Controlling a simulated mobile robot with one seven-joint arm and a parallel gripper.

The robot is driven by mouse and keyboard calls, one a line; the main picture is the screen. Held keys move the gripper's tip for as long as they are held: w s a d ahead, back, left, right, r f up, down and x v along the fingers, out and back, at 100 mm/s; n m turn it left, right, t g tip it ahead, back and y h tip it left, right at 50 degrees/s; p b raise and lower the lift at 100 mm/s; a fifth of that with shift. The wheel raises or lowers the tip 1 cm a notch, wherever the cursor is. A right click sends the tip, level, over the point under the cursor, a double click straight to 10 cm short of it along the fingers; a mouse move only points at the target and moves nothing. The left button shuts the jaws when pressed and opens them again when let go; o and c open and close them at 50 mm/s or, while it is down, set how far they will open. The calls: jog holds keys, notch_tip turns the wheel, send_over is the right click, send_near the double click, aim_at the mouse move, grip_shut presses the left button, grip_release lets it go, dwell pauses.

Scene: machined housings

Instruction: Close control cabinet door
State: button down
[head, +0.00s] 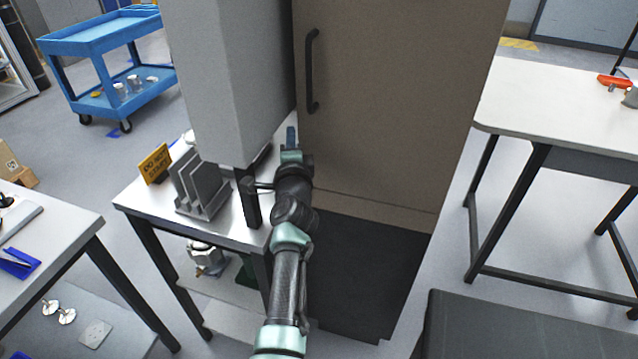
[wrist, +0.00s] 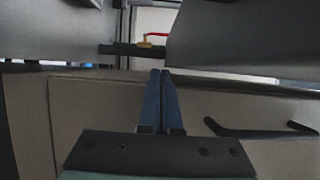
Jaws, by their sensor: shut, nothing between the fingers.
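The tan control cabinet door (head: 400,90) stands upright at the centre of the head view, with a long black handle (head: 312,70) near its left edge. In the wrist view the tan door (wrist: 110,105) spreads across the lower part, with the handle (wrist: 260,132) at the right.
A white-topped table (head: 560,115) stands right.

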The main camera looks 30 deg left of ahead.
jog(key=p+v, duration=0.3)
jog(key=v, duration=0.9)
jog(key=shift+d+p, duration=0.15)
jog(key=shift+p, duration=0.25)
jog(key=d+r+n+t+h, duration=0.1)
jog(key=d+r+n+t, duration=0.1)
jog(key=d+r, duration=0.5)
jog(key=d+r+n+t, duration=0.2)
jog(key=d+r+n, duration=0.1)
jog(key=r, duration=0.8)
jog(key=d+r+n+t+h, duration=0.15)
jog(key=d+r, duration=0.35)
jog(key=r, duration=0.5)
jog(key=s+d+r+n+t+h, duration=0.2)
jog(key=s+d+r+t+h, duration=0.1)
jog(key=s+d+r, duration=0.4)
jog(key=s+d+r+n+t+h, duration=0.2)
jog(key=s+d+r+t+h, duration=0.2)
jog(key=s+d+r, duration=0.4)
notch_tip(320, 180, up, 4)
jog(key=shift+d+f+h, duration=0.1)
jog(key=shift+d+h, duration=0.25)
jog(key=shift+h, duration=0.2)
